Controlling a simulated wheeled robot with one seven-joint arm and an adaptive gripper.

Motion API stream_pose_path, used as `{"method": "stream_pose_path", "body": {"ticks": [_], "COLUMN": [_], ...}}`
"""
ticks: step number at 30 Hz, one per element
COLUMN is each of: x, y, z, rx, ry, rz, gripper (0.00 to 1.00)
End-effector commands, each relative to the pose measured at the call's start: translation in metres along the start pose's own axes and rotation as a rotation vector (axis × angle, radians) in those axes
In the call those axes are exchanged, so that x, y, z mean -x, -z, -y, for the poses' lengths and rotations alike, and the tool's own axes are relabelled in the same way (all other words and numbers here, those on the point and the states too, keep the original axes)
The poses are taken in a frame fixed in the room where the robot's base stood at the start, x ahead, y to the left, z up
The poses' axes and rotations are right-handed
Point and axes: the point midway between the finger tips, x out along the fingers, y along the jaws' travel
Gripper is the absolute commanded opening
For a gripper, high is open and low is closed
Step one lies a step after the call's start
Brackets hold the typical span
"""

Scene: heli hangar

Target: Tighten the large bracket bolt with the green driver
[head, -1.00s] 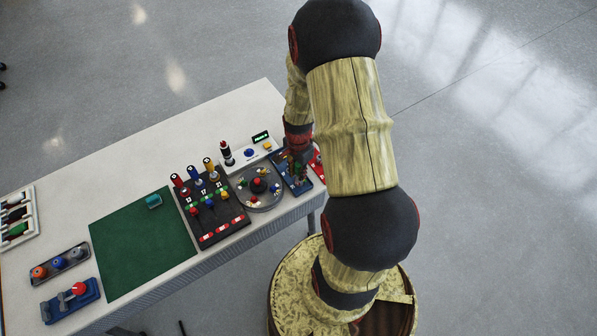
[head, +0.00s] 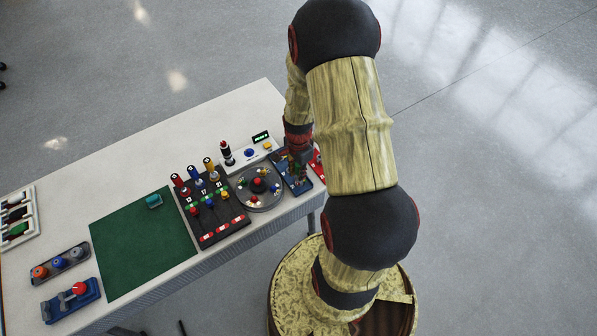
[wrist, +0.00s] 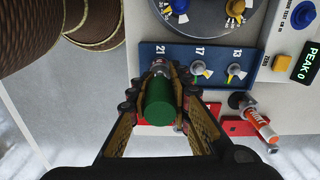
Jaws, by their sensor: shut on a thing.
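My gripper (wrist: 159,92) is shut on the green driver (wrist: 165,110), with one finger on each side of its handle. The driver's metal end points at the spot by the label 21 on the blue bracket plate (wrist: 180,52). The bolt there is mostly hidden behind the driver, so I cannot tell how well they are seated. Two smaller bolts with yellow marks, the one at 17 (wrist: 201,76) and the one at 13 (wrist: 236,72), show beside it. In the head view my gripper (head: 298,165) is over the blue plate (head: 303,186) at the table's right end.
A red stand (wrist: 237,127) with a white-and-orange tool (wrist: 260,124) is close to the right of the driver. The green mat (head: 140,250) is mostly clear.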

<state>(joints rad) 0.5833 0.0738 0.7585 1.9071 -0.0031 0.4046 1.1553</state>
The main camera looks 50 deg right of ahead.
Motion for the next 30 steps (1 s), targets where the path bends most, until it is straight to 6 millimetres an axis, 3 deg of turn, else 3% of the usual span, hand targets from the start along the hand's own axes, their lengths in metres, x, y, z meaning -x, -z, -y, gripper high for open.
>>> {"method": "stream_pose_path", "body": {"ticks": [30], "x": [0.011], "y": [0.0], "z": [0.0], "rx": [0.07], "ry": [0.001], "rz": [-0.001], "gripper": [0.0]}}
